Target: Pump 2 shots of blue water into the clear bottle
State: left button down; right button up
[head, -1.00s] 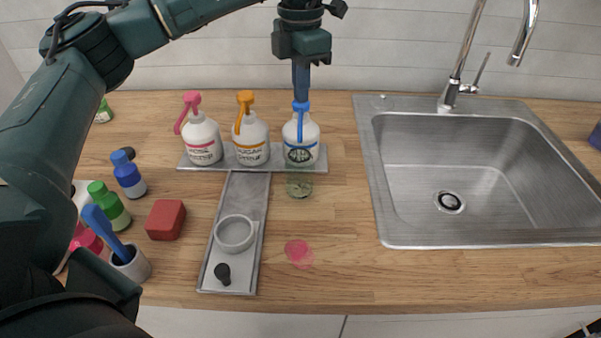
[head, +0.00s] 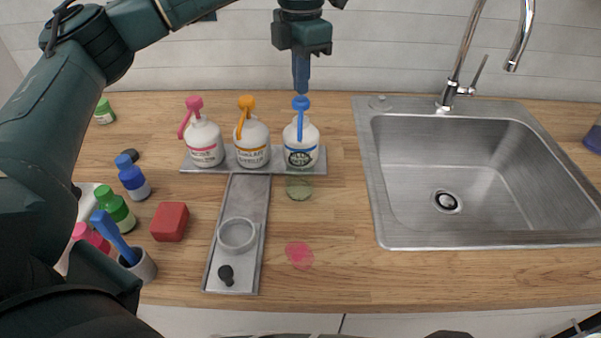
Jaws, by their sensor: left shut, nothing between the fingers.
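The blue pump bottle (head: 301,147), white with a blue pump head and spout, stands at the right end of a metal tray (head: 233,169). My left gripper (head: 301,90) is shut and points down just above the blue pump head; I cannot tell whether it touches it. The clear bottle (head: 299,188) stands on the counter in front of the blue pump bottle, under its spout. I cannot make out blue liquid in it. My right gripper is not in view.
A pink pump bottle (head: 204,143) and an orange one (head: 251,142) share the tray. A metal ring (head: 237,234) and black stopper (head: 226,275) lie in front. A red block (head: 170,222), small bottles and a pink spot (head: 299,256) are around. The sink (head: 480,170) is right.

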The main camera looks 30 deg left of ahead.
aim_at(301, 99)
pick_arm(q)
jog(key=shift+f, duration=0.15)
dwell(0.3)
jog(key=shift+f+b, duration=0.9)
jog(key=shift+f, duration=0.5)
jog(key=shift+r, duration=0.1)
jog(key=shift+r+p, duration=0.9)
jog(key=shift+r, duration=0.05)
jog(key=shift+r+p, duration=0.35)
jog(key=shift+r, duration=0.1)
